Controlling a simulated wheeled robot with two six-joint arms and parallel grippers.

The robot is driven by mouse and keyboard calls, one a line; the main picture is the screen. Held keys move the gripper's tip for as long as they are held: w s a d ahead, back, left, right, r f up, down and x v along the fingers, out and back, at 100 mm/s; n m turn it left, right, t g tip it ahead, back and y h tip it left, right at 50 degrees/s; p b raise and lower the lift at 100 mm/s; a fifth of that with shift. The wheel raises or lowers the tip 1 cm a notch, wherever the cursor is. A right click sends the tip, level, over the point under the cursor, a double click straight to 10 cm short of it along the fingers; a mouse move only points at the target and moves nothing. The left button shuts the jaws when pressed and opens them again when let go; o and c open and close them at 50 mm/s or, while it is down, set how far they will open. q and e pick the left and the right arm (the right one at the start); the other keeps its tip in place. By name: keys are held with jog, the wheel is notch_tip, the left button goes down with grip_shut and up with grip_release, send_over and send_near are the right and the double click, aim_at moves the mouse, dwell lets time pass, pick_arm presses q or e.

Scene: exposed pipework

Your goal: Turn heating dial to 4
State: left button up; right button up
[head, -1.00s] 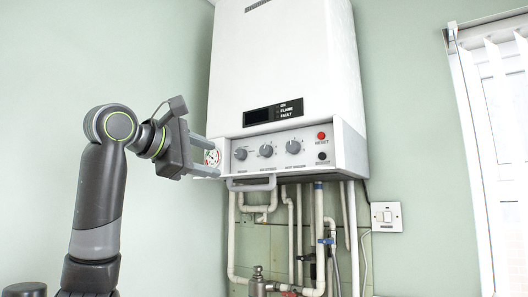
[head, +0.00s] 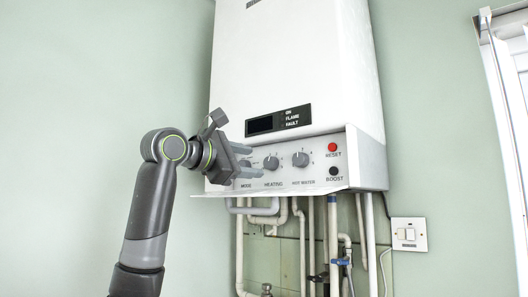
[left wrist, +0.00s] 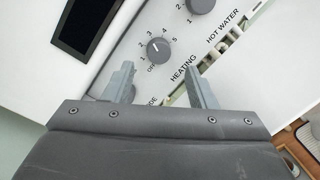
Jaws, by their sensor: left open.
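The heating dial (head: 271,163) is a round grey knob in the middle of the boiler's control panel. In the left wrist view the heating dial (left wrist: 158,50) has a white pointer mark that seems to lie between 2 and 3; the 4 is at its upper right. My left gripper (head: 256,161) is open and empty, just left of the dial and pointing at it. In the left wrist view its fingertips (left wrist: 158,72) are spread just below the dial, seemingly not touching it. My right gripper is not in view.
The mode dial (head: 245,163) is partly hidden by my gripper. The hot water dial (head: 300,159), red reset button (head: 332,147) and black boost button (head: 333,171) are to the right. A ledge (head: 310,187) juts out below the panel, above several pipes.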

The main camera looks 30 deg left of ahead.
aim_at(268, 163)
pick_arm(q)
jog(key=w, duration=0.1)
jog(key=w+p, duration=0.2)
jog(key=shift+w+d+r, duration=0.2)
jog(key=shift+d+r, duration=0.1)
jog(key=shift+d, duration=0.1)
jog(key=shift+w, duration=0.3)
jog(key=shift+w+f, duration=0.2)
jog(key=shift+w, duration=0.3)
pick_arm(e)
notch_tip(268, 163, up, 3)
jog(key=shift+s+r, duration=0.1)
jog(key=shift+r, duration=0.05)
pick_arm(q)
jog(key=shift+s, duration=0.1)
jog(key=shift+c, duration=1.3)
jog(key=shift+d, duration=0.1)
jog(key=c, duration=0.7)
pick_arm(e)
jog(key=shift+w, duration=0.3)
